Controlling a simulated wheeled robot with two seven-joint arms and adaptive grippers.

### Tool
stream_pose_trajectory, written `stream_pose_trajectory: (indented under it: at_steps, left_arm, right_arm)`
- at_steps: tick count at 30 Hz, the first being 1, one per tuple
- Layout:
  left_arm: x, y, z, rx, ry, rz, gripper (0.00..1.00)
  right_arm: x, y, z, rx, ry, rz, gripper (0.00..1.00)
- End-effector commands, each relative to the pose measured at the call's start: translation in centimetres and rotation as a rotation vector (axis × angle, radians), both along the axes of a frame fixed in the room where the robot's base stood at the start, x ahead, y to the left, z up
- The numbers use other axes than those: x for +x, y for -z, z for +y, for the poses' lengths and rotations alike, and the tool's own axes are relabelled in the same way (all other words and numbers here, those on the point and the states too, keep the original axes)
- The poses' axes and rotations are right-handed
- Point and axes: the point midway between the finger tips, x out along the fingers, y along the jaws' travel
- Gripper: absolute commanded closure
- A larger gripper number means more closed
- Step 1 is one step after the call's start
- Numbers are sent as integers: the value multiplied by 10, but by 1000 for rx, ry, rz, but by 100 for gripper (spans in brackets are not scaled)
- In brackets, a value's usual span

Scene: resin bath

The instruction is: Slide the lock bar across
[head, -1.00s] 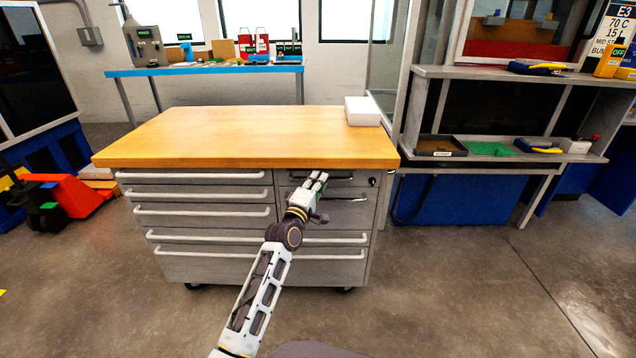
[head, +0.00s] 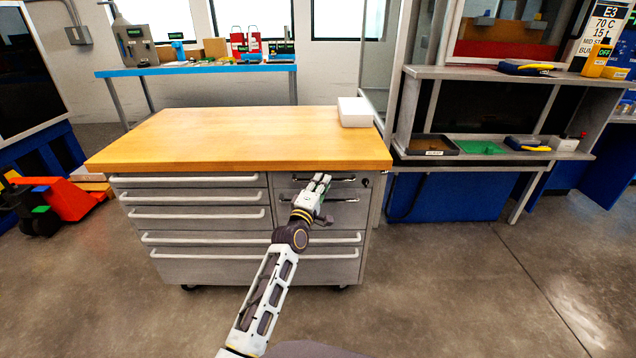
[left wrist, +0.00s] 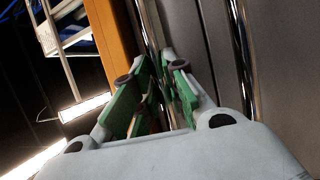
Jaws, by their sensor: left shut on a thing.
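A grey tool cabinet (head: 205,267) with a wooden top (head: 235,135) stands ahead of me. On its upper right drawer is a shiny horizontal bar handle (head: 345,180), and a second bar handle (head: 345,199) is below it. A small dark round lock (head: 366,183) sits at the right of the upper drawer. I cannot pick out a separate lock bar. My left gripper (head: 322,180) is at the upper bar. In the left wrist view its green-padded fingers (left wrist: 156,95) are on both sides of the upper bar (left wrist: 150,28), shut on it; the contact is partly hidden.
A white box (head: 357,112) lies on the cabinet top at the back right. A grey shelf bench (head: 480,160) with trays stands to the right. A blue table (head: 200,70) is behind. An orange pallet truck (head: 70,199) is at the left. The floor at the front right is clear.

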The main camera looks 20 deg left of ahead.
Motion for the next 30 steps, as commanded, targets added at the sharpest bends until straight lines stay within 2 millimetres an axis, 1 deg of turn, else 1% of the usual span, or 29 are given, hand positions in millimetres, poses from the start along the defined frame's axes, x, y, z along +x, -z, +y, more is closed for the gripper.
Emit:
stream_pose_trajectory:
  at_steps: [5,6,8,22,30]
  left_arm:
    - [0,1,-1,0,1,1,100]
    - [0,1,-1,0,1,1,85]
    - [0,1,-1,0,1,1,77]
    - [-2,1,0,0,0,1,77]
    - [-17,5,2,0,0,1,77]
  right_arm:
    - [0,1,0,0,0,0,100]
    - [0,1,0,0,0,0,100]
    - [0,1,0,0,0,0,100]
    - [-1,2,0,1,-1,1,100]
    - [0,1,0,0,0,1,100]
